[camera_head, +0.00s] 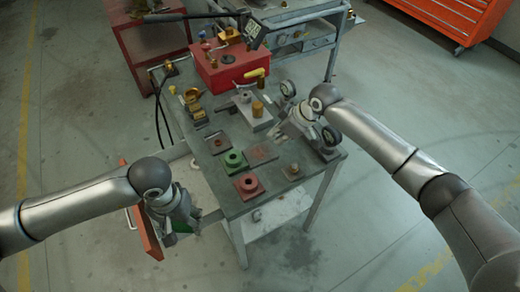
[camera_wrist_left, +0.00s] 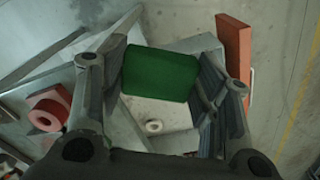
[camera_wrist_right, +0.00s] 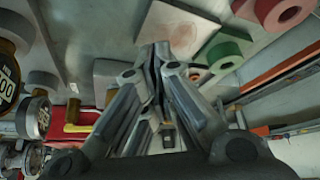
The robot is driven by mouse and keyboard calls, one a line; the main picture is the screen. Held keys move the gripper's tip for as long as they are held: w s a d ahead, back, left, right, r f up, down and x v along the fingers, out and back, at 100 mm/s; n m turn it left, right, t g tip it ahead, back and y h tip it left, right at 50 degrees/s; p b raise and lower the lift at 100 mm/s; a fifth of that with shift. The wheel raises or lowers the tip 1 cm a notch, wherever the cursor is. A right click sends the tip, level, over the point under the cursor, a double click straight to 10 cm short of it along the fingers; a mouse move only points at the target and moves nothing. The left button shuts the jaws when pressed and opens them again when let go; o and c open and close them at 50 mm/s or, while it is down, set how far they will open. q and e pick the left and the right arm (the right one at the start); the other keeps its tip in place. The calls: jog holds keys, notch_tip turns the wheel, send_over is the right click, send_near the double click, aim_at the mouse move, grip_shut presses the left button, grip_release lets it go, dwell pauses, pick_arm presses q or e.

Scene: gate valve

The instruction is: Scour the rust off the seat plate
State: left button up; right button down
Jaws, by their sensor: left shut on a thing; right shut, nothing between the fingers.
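My left gripper (camera_head: 182,212) is shut on a dark green scouring pad (camera_wrist_left: 160,74), over an open drawer beside the bench's left side. The pad also shows in the head view (camera_head: 182,228), partly hidden by the fingers. My right gripper (camera_head: 307,125) is shut and empty, above the right part of the bench. It also shows in the right wrist view (camera_wrist_right: 157,55).
The grey bench (camera_head: 225,203) also carries a red flanged part (camera_head: 248,185), a red box (camera_head: 230,70), gauges (camera_head: 288,88) and brass parts (camera_head: 193,97).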

pick_arm(q)
jog(key=shift+r, duration=0.2)
pick_arm(e)
jog(key=shift+r, duration=0.15)
jog(key=v, duration=1.2)
